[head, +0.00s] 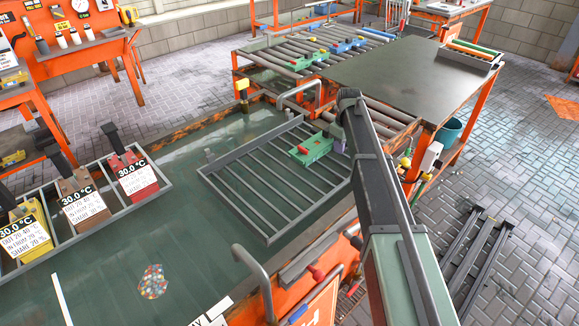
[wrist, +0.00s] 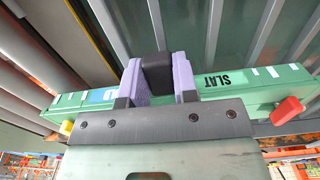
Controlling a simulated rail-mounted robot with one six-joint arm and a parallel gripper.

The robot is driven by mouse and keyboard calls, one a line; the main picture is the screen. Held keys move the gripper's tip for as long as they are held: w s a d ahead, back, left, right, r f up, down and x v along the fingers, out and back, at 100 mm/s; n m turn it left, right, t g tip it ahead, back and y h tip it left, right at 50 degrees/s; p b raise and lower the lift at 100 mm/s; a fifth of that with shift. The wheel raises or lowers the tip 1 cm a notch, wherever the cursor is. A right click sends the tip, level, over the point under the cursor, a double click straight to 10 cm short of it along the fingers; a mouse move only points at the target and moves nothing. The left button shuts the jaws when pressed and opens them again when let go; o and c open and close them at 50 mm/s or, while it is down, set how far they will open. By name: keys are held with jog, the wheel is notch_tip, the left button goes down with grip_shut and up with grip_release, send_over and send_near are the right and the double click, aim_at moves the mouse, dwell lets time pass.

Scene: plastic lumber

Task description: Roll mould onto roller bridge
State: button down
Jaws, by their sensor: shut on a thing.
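A green mould (head: 312,149) with a red tab shows over the right end of a grey barred rack (head: 265,205) in the water tank. In the wrist view the mould, marked SLAT (wrist: 225,82), spans the picture with a red block at its right end. My gripper (wrist: 158,78) has purple fingers closed on the black grip (wrist: 157,68) in the mould's middle. Short grey rollers (head: 389,116) lie just beyond the mould, between the tank and the steel table, partly behind my arm. I cannot tell whether the mould touches the bars.
A roller conveyor (head: 305,50) with several green and blue moulds stands at the back. Grey handles (head: 300,95) stand up on the tank's edge. Labelled coloured moulds (head: 82,205) sit in a left rack.

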jog(key=shift+w+d, duration=1.7)
jog(key=shift+w+d, duration=2.1)
